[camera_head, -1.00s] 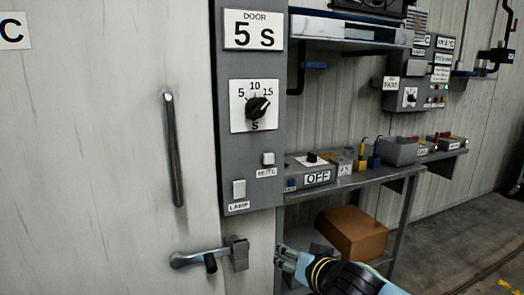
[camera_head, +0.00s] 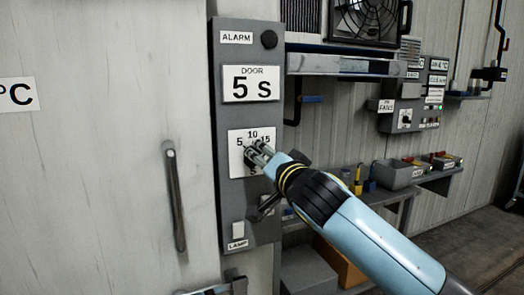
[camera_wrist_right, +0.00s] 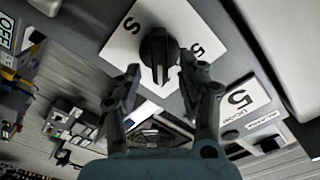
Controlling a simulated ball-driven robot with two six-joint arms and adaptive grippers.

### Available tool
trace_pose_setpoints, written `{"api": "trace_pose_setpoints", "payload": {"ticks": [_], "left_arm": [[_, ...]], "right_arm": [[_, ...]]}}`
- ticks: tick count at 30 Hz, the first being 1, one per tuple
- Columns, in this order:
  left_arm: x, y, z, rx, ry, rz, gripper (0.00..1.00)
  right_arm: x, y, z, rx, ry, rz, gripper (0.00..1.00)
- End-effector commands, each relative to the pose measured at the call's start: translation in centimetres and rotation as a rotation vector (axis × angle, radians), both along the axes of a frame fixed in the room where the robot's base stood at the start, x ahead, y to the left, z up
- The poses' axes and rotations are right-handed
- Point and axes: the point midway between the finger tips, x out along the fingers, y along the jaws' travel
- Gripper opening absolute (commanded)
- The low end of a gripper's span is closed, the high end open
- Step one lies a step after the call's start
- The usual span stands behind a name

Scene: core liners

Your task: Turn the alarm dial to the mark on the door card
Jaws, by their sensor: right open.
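The door card (camera_head: 251,85) reads "5 S" and sits on a grey panel, above the dial's white plate (camera_head: 236,163). The plate is marked 5, 10 and 15, with an S below. My right gripper (camera_head: 255,152) is open in front of the plate and hides most of the dial there. In the right wrist view the black dial knob (camera_wrist_right: 158,50) stands between the two spread fingertips, with a gap visible on each side. I cannot tell its exact pointing now. The door card shows upside down (camera_wrist_right: 242,103) at the right there.
A door handle (camera_head: 175,200) stands to the left. A shelf (camera_head: 345,65) juts out at the right.

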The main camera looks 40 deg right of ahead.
Motion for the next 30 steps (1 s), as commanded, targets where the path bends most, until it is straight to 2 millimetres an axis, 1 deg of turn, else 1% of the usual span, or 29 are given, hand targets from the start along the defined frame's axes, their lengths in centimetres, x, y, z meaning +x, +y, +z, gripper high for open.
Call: {"api": "trace_pose_setpoints", "payload": {"ticks": [1,4,13,22,23,30], "left_arm": [[0.04,0.06,0.29,0.001,-0.001,0.000,0.40],[0.05,0.13,0.42,0.001,-0.001,-0.001,0.40],[0.04,0.14,0.40,0.002,0.000,-0.001,0.40],[0.00,0.14,0.39,0.002,0.000,-0.001,0.40],[-0.01,0.14,0.39,0.002,0.000,-0.001,0.40],[-0.05,0.14,0.39,0.002,0.001,-0.001,0.40]], "right_arm": [[0.55,-0.12,0.18,0.001,-0.001,-0.001,0.40],[1.18,-0.28,0.06,0.000,0.001,-0.001,0.40],[1.39,-0.32,-0.06,0.000,0.001,0.001,0.40],[1.37,-0.32,-0.05,-0.001,0.001,0.001,0.01],[1.37,-0.32,-0.05,-0.001,0.001,0.001,0.00],[1.36,-0.32,-0.03,-0.007,0.002,0.001,0.00]]}}
